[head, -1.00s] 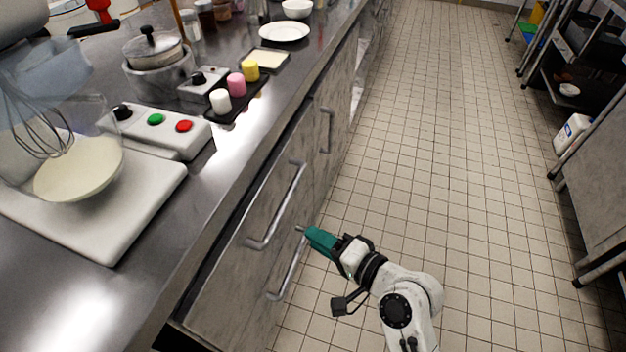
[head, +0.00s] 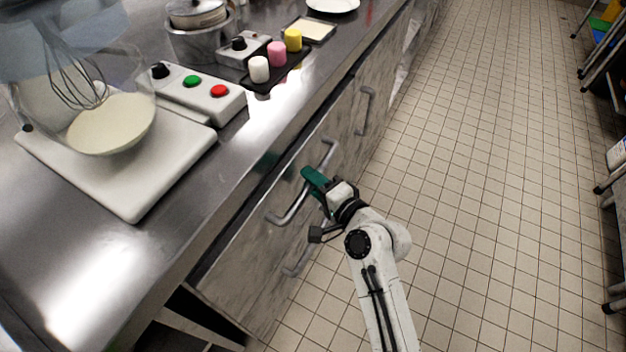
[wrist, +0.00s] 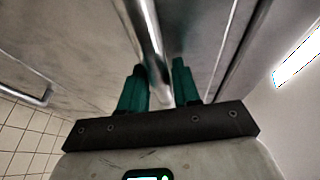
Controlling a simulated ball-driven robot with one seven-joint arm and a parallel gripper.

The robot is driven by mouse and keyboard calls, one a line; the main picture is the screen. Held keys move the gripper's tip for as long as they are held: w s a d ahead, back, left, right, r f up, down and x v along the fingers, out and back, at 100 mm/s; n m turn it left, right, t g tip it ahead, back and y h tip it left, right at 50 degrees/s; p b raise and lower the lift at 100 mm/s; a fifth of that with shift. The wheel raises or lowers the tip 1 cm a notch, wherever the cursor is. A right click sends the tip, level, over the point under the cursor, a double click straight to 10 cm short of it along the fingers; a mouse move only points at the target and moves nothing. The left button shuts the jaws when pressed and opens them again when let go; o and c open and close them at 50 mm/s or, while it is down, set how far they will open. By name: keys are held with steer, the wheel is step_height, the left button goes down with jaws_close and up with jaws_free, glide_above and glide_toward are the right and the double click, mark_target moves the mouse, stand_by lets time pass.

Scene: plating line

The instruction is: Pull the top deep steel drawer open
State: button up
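The top deep drawer (head: 238,258) is a grey steel front under the counter edge, and it looks closed. Its bar handle (head: 291,213) runs along the front, and part of it is hidden behind my gripper. My gripper (head: 308,176), with green fingers, is at the middle of this handle. In the wrist view the handle bar (wrist: 151,45) passes between the two green fingers of my gripper (wrist: 160,72). The fingers stand apart with a narrow gap beside the bar, so they look open around it rather than clamped.
A lower handle (head: 300,262) sits below, and another handle (head: 366,110) is on the front farther along. On the counter are a mixer bowl (head: 112,125), a button box (head: 200,93) and coloured cups (head: 277,53).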

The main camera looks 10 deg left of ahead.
steer(key=shift+a, duration=0.1)
jaws_close()
stand_by(0.3)
